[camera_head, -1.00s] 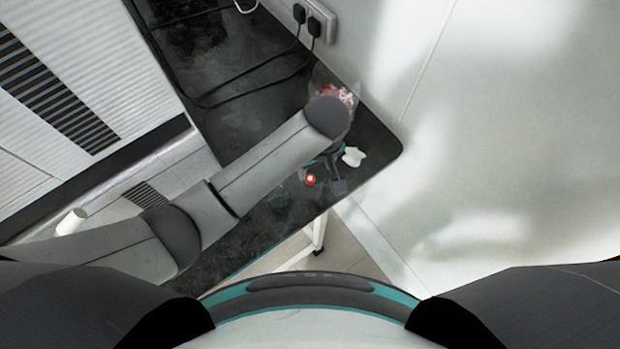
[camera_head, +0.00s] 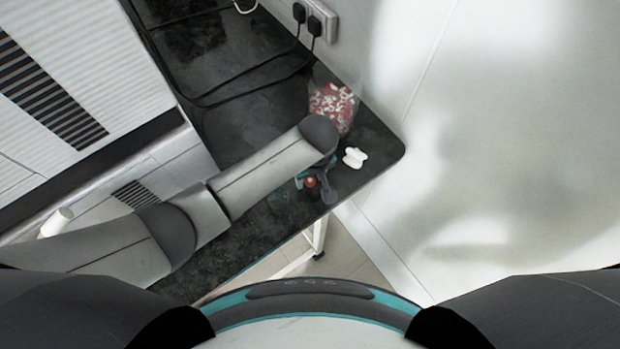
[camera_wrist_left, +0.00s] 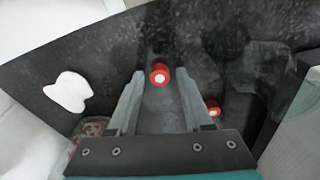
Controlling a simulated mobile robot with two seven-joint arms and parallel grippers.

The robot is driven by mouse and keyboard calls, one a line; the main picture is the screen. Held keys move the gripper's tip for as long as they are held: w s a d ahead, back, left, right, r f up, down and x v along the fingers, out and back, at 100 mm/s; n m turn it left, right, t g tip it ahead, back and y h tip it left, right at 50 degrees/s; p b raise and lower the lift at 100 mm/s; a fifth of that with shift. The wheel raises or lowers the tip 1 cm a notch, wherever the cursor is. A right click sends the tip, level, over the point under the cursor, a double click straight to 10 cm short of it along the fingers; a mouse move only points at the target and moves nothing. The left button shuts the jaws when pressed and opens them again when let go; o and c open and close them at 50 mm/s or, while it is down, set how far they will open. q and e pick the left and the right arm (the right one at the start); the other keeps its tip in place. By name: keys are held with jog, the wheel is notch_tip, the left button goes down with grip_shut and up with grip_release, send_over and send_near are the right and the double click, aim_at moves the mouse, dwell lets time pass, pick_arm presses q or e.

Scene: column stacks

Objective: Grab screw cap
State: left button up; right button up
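A small red screw cap with a white centre (camera_wrist_left: 159,73) lies on the dark worktop (camera_wrist_left: 100,50). In the wrist view it shows in the gap at the fingertips of my left gripper (camera_wrist_left: 157,78), which is open, with a finger on each side. I cannot tell whether the fingers touch it. In the head view a red cap (camera_head: 310,182) shows beside my left gripper (camera_head: 313,190), partly covered by it. A second red cap (camera_wrist_left: 213,109) is outside the right finger in the wrist view, partly hidden. My right gripper is not in view.
A clear container of red and white caps (camera_head: 333,100) stands near the wall, behind my left wrist. A white lobed object (camera_head: 354,157) lies near the worktop's right end; it also shows in the wrist view (camera_wrist_left: 68,92). Black cables (camera_head: 250,70) cross the back.

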pick_arm(q)
grip_shut()
jog(key=shift+r, duration=0.1)
dwell(0.4)
